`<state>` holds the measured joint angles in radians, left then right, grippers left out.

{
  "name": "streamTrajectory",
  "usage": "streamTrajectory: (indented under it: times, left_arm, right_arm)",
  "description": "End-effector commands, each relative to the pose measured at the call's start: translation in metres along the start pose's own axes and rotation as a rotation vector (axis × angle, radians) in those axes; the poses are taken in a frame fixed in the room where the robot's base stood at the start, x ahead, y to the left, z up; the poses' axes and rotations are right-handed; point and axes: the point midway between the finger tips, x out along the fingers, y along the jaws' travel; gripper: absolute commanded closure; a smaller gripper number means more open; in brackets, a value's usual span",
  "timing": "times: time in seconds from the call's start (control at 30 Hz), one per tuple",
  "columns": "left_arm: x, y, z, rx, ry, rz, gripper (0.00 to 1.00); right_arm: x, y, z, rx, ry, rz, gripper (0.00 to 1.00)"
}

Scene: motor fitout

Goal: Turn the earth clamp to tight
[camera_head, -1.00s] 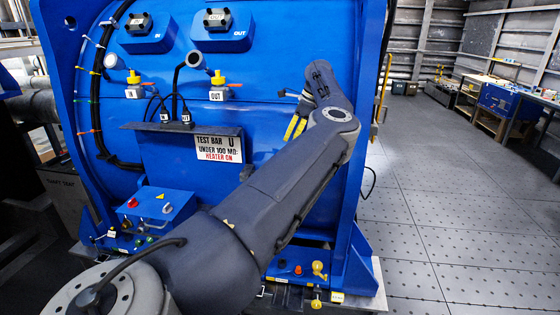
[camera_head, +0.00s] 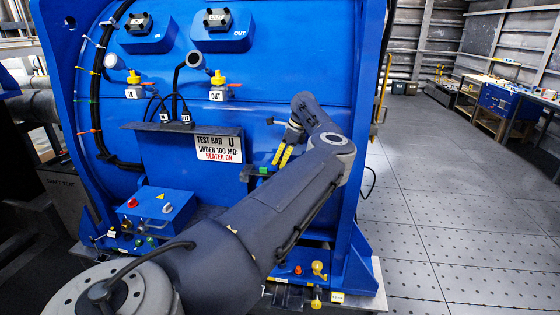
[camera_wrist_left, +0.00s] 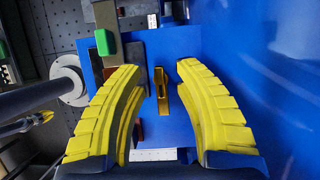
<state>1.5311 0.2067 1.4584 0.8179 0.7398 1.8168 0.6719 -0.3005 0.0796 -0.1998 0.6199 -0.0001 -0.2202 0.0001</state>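My left gripper (camera_head: 281,157) is in front of the blue motor housing, right of the test bar sign. Its two yellow fingers point down and stand apart with nothing between the tips. In the left wrist view the open fingers (camera_wrist_left: 160,72) frame a narrow yellow handle (camera_wrist_left: 161,92) on a blue surface beyond them; they do not touch it. In the head view a yellow fitting (camera_head: 319,268) stands on the blue base ledge at lower right. I cannot tell for sure which yellow part is the earth clamp. My right gripper is not in view.
A green block (camera_head: 263,170) on a grey bar lies close to the fingertips; it also shows in the left wrist view (camera_wrist_left: 105,43). A red button (camera_head: 298,270) is beside the yellow fitting. A blue control box (camera_head: 158,212) stands lower left. The floor at right is clear.

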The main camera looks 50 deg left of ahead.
Motion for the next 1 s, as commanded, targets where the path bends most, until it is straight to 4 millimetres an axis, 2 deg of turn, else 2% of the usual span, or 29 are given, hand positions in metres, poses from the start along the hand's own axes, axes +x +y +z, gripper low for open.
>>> streamTrajectory:
  times: [0.17, 0.2, 0.5, 1.0]
  left_arm:
    - [0.0001, 0.0000, 0.0001, 0.000, 0.000, 0.000, 0.68]
    - [0.0001, 0.0000, 0.0001, 0.000, 0.000, 0.000, 0.65]
    - [-0.0001, 0.0000, 0.0002, 0.000, 0.000, 0.000, 1.00]
    - [0.0004, 0.0005, 0.0002, 0.048, 0.000, -0.019, 1.00]
  right_arm:
    - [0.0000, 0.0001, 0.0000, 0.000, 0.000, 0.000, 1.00]
    - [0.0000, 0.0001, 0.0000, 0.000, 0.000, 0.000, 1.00]
    - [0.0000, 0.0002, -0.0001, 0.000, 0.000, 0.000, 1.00]
    - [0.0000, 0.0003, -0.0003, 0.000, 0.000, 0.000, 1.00]
